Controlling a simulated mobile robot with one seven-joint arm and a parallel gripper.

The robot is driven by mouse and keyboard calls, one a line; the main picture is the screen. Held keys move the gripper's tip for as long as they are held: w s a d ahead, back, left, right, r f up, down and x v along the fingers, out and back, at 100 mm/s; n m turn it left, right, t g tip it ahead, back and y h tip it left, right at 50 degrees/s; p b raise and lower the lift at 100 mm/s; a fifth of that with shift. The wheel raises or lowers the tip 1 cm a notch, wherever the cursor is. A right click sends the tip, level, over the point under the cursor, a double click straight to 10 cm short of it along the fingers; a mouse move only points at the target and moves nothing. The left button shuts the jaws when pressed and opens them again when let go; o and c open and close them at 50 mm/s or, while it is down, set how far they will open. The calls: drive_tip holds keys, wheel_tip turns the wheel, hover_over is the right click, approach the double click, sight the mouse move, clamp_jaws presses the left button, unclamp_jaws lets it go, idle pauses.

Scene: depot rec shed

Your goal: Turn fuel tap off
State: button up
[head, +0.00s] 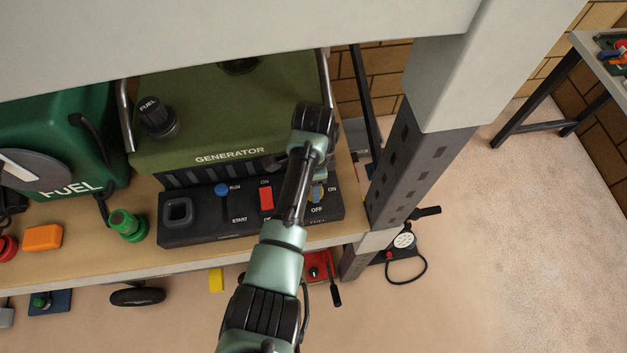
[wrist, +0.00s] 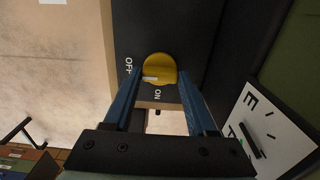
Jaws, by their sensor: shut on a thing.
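The fuel tap is a round yellow knob (wrist: 160,62) on the black front panel (head: 190,232) of the green generator (head: 230,105). In the wrist view, OFF is printed to its left and ON below it. A small pale mark shows on the knob's lower left; I cannot tell for sure which label the tap points at. My gripper (wrist: 160,78) has its blue fingers on either side of the knob and is shut on it. In the head view, my gripper (head: 317,194) is at the panel's right end and mostly hides the tap.
A red switch (head: 266,199) and a blue-knobbed RUN/START lever (head: 222,189) sit left of my arm. A green fuel can (head: 75,130) stands at left on the bench (head: 100,264). A grey post (head: 410,170) rises close on the right. A shelf beam (head: 200,32) crosses above.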

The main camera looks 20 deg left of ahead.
idle(0.4)
drive_tip(key=o, duration=1.4)
drive_tip(key=shift+c, duration=0.2)
wheel_tip(320, 180, up, 13)
drive_tip(key=shift+b, duration=0.4)
